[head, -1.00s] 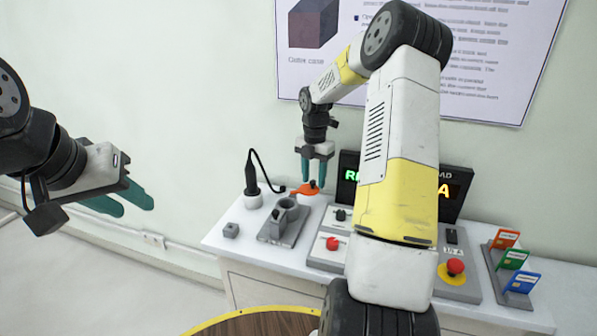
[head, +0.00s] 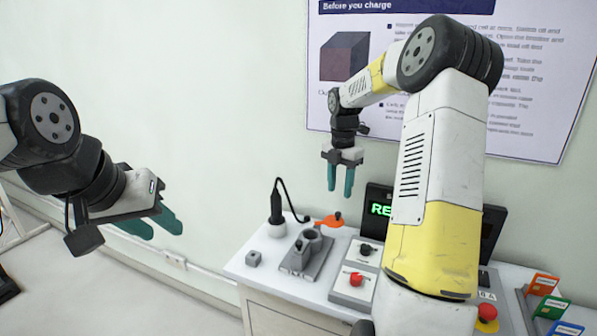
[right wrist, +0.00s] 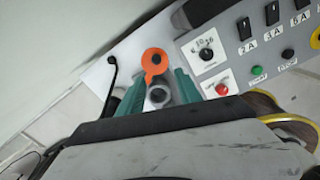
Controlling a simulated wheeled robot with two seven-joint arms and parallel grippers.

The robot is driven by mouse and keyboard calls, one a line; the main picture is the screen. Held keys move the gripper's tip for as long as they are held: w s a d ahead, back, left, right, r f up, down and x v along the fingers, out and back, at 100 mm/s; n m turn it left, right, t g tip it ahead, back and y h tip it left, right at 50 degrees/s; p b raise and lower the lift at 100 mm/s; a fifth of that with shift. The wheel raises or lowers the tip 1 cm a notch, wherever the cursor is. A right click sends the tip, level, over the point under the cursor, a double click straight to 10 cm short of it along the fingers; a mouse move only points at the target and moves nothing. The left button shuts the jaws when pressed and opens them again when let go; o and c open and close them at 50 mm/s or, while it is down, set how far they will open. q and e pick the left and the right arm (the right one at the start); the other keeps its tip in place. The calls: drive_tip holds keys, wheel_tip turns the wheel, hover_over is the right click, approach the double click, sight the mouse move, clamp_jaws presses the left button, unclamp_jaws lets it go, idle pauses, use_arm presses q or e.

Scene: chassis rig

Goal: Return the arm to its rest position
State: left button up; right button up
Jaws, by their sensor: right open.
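My right arm rises at the right of the head view and bends toward the wall. Its gripper (head: 340,193) points down with two teal fingers apart and nothing between them. It hangs in the air above the bench, clear of the orange ring-shaped piece (head: 331,220). In the right wrist view this open gripper (right wrist: 156,88) shows the orange piece (right wrist: 154,60) and a grey cup-like holder (right wrist: 159,96) below, between the fingers. My left gripper (head: 152,224) is at the left of the head view, its teal fingers apart and empty, away from the bench.
The white bench (head: 262,271) carries a grey fixture (head: 305,255), a small grey block (head: 253,259), a black corded tool (head: 276,212) and a red-button panel (head: 353,284). A lit display (head: 380,209) stands partly behind my right arm. Coloured cards (head: 545,284) stand at right.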

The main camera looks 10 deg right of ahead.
drive_tip(key=s+a+r+m+t, duration=0.3)
drive_tip(key=s+a+r+m, duration=0.4)
drive_tip(key=s+r+m, duration=0.5)
drive_tip(key=s+a+m+t+y, duration=0.1)
drive_tip(key=s+a+m, duration=0.1)
drive_tip(key=s+m, duration=0.4)
drive_tip(key=s+a+m+t+y, duration=0.1)
drive_tip(key=s+a+m+t, duration=0.1)
drive_tip(key=s+m, duration=0.4)
drive_tip(key=s+a, duration=0.1)
drive_tip(key=s, duration=0.3)
drive_tip(key=shift+s+m, duration=0.3)
